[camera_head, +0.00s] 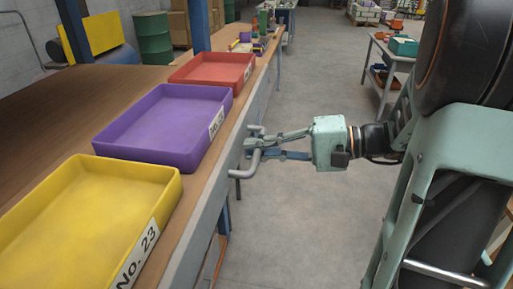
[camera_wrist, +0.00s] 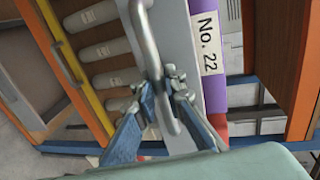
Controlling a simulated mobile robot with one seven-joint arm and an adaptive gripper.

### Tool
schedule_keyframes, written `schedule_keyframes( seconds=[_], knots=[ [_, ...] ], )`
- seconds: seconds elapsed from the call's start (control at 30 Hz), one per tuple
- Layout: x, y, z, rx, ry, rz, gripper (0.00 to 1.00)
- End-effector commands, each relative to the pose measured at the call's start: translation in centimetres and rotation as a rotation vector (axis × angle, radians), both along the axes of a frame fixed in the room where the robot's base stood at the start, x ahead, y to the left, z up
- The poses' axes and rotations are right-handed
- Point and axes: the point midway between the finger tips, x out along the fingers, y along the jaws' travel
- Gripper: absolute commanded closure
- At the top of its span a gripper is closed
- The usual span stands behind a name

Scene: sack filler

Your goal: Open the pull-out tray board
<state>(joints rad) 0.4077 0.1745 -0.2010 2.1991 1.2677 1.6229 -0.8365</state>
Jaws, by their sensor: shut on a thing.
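The tray board (camera_head: 172,262) has a long grey front edge, seen along its length in the head view. A grey bar handle (camera_head: 243,173) sticks out from that edge. My gripper (camera_head: 253,141) reaches in from the right and is shut on the handle. In the wrist view, the handle (camera_wrist: 148,42) runs between the fingers of my gripper (camera_wrist: 164,88), in front of the grey board front (camera_wrist: 178,45). The fingers partly hide the handle there.
A yellow tray (camera_head: 85,215), a purple tray (camera_head: 165,125) and a red tray (camera_head: 215,70) stand in a row on the board. Blue posts (camera_head: 197,25) rise behind. The floor (camera_head: 305,215) right of the board is clear. A cart (camera_head: 385,75) stands farther back.

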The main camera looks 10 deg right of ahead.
Motion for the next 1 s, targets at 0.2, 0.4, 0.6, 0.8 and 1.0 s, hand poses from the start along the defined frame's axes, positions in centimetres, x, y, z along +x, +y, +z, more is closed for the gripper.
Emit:
schedule_keyframes(
  seconds=[0.2,0.4,0.6,0.8,1.0],
  knots=[
    [0.1,-0.1,0.1,0.000,-0.002,-0.004,0.83],
    [0.1,0.0,0.1,0.000,-0.002,-0.002,0.72],
    [0.0,-0.1,0.0,0.000,0.000,-0.002,0.72],
    [-0.7,-2.4,0.5,0.000,-0.001,-0.005,0.72],
    [-2.2,-6.5,1.4,-0.001,-0.001,-0.007,0.72]
  ],
)
